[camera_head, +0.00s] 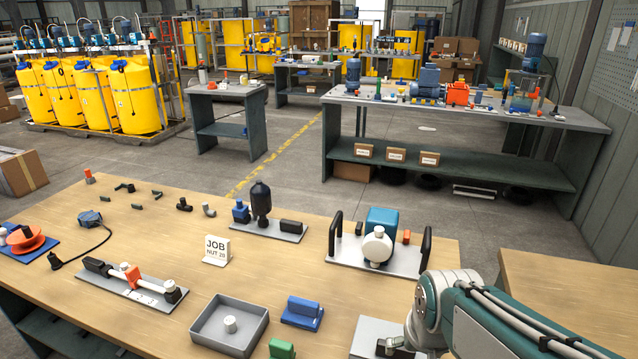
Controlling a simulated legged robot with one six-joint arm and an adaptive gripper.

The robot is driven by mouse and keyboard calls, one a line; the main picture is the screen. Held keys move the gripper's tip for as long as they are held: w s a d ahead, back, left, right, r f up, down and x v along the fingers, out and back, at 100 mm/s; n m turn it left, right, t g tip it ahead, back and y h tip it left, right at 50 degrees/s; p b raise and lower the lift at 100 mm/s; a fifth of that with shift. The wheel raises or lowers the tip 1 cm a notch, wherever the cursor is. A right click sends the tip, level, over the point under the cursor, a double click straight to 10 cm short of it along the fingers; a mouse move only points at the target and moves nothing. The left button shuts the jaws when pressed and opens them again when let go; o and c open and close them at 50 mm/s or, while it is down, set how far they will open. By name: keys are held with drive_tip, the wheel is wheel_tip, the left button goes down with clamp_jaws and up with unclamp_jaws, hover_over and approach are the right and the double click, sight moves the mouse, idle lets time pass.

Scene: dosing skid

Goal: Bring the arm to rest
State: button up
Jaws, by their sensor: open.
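My arm (480,318) enters from the lower right corner, with teal and pale grey links and cables along it. Its bent joint (432,303) is above the near right part of the wooden table (330,285). The end of the arm runs down toward the bottom edge, and I cannot make out my gripper's fingers there. A light grey plate (368,333) with a dark piece lies just left of the arm. Nothing can be seen held.
A white plate with black handles and a teal-and-white pump (380,235) stands behind the arm. A grey tray (228,325), blue block (303,310), green block (281,349) and JOB sign (216,249) are to its left. Another wooden table (560,290) is at right.

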drive_tip(key=s+r+n+t, duration=0.1)
drive_tip(key=s+r+t, duration=0.1)
drive_tip(key=s+r, duration=0.4)
drive_tip(key=shift+s+r, duration=0.4)
drive_tip(key=shift+s, duration=0.65)
